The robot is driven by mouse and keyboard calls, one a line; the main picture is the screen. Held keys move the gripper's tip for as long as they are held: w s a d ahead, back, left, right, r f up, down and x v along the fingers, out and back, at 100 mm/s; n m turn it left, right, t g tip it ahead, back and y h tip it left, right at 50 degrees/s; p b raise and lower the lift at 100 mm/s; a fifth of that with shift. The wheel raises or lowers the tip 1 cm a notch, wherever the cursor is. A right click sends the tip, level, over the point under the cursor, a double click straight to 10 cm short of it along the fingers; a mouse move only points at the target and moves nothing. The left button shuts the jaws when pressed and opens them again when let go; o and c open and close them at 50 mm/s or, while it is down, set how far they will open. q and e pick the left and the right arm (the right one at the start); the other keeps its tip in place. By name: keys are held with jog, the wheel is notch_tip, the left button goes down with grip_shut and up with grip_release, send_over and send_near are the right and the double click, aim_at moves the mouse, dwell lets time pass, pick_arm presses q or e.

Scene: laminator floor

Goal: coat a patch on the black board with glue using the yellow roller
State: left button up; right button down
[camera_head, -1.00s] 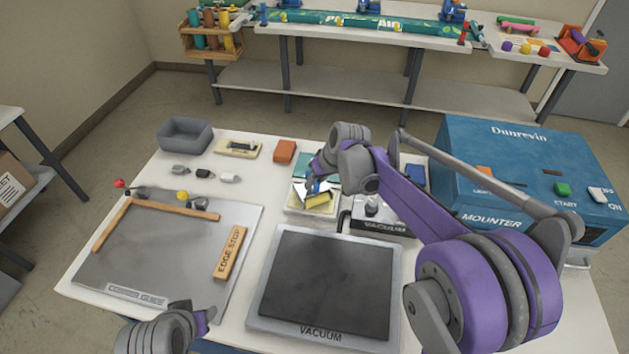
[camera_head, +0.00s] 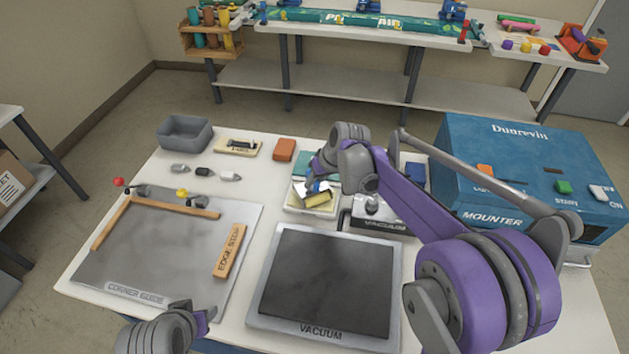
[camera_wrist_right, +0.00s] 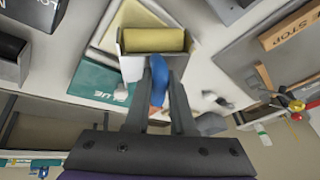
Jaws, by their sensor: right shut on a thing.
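My right gripper (camera_head: 318,184) is shut on the blue handle of the yellow roller (camera_head: 319,199). In the right wrist view the fingers (camera_wrist_right: 160,90) close around the handle, and the yellow roller (camera_wrist_right: 152,40) sits in its grey frame just beyond them. The roller is over the small pale glue tray (camera_head: 294,208); I cannot tell whether it touches the tray. The black board (camera_head: 325,283) lies flat on the grey vacuum plate (camera_head: 280,325), in front of the tray, and looks evenly dark. My left gripper (camera_head: 203,320) is at the bottom edge, away from the board; its jaws are unclear.
The blue mounter (camera_head: 530,180) stands at the right, with the vacuum unit (camera_head: 374,215) beside the tray. A grey corner-guide plate (camera_head: 160,265) with a wooden edge stop (camera_head: 229,251) lies left. A grey bin (camera_head: 185,135) and an orange block (camera_head: 284,150) stand behind.

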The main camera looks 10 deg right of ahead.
dwell(0.6)
jog(key=shift+r+p, duration=1.5)
jog(key=shift+r, duration=2.05)
pick_arm(q)
jog(key=shift+t, duration=0.3)
jog(key=w+r, duration=0.1)
jog(key=r, duration=0.1)
jog(key=w+r, duration=0.1)
jog(key=r, duration=0.1)
jog(key=shift+w+r, duration=0.2)
pick_arm(e)
jog(key=shift+f, duration=0.1)
pick_arm(q)
jog(key=shift+s, duration=0.15)
